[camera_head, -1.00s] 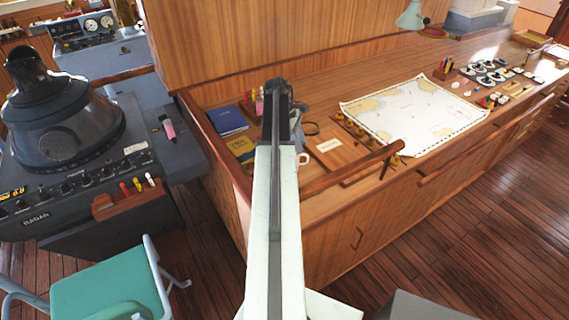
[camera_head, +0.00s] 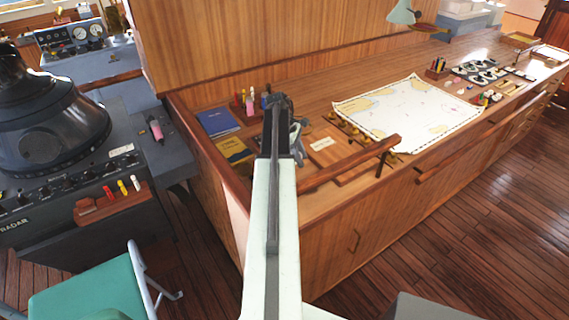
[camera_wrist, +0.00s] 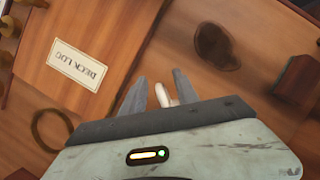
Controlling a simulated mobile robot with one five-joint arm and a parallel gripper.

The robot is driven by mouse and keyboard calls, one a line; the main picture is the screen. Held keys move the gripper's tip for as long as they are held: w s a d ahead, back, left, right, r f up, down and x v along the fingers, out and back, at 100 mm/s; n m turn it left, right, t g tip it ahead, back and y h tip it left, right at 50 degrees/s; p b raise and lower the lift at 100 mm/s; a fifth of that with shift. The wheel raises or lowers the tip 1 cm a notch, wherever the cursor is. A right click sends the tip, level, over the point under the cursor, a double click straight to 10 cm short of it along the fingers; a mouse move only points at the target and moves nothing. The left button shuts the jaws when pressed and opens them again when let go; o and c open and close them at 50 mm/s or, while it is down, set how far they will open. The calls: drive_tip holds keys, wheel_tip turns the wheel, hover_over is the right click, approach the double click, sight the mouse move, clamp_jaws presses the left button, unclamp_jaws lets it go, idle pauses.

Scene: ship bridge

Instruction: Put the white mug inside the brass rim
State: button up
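In the wrist view, my gripper (camera_wrist: 160,82) is open above the wooden desk, its two grey fingers apart. A small cream-white piece (camera_wrist: 163,95) shows between them, nearer the right finger. It looks like part of the white mug, probably its handle; the rest is hidden under the gripper body. A thin ring (camera_wrist: 36,128), which looks like the brass rim, lies on the desk left of the fingers, partly covered by my gripper. In the head view, my gripper (camera_head: 280,106) is over the desk's near left corner, and my arm hides the mug.
A deck log (camera_wrist: 77,62) lies between ring and fingers at the upper left. A dark round mark (camera_wrist: 215,45) is at the right. Blue (camera_head: 219,122) and yellow (camera_head: 233,150) books, a chart (camera_head: 410,112) and a wooden rail (camera_head: 350,163) surround the work area.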

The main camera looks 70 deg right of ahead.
clamp_jaws()
idle(1.3)
